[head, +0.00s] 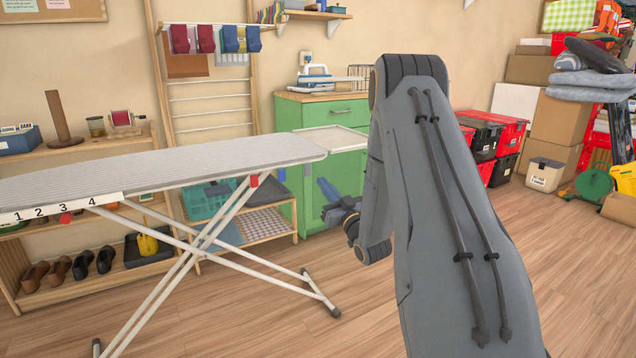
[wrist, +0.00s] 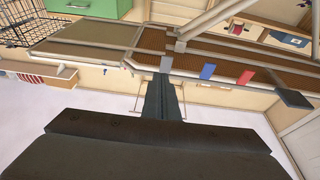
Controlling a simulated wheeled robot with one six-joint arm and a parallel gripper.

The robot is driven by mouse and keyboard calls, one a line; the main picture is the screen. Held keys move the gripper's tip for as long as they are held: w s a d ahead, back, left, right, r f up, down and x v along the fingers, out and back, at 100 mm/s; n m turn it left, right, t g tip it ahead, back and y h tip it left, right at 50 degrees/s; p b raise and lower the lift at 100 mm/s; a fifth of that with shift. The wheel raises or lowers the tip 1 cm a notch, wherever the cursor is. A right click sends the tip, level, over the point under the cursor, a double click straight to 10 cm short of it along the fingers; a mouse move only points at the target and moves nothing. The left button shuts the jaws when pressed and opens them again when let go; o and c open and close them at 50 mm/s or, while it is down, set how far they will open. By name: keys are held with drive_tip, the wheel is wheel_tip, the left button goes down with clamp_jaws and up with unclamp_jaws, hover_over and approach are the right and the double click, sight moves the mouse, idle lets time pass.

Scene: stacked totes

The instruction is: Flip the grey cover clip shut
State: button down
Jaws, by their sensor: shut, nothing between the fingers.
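The ironing board (head: 180,168) stands in front of me with a pale grey cover. In the wrist view its edge and brown underside (wrist: 205,47) cross the upper part. A blue tab (wrist: 208,71) and a red tab (wrist: 247,74) sit along that edge. My gripper (wrist: 168,76) is shut and empty, left of the tabs.
A green cabinet (head: 288,118) with an iron on top stands behind the gripper. A low shelf (head: 262,222) with a teal basket (head: 207,201) is behind the board's legs. Red and black totes (head: 490,140) are stacked at right. The wooden floor at front is clear.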

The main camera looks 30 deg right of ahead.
wheel_tip(320, 180, down, 10)
drive_tip(key=s, duration=0.2)
drive_tip(key=shift+s+d+r, duration=0.15)
drive_tip(key=shift+s+d, duration=0.2)
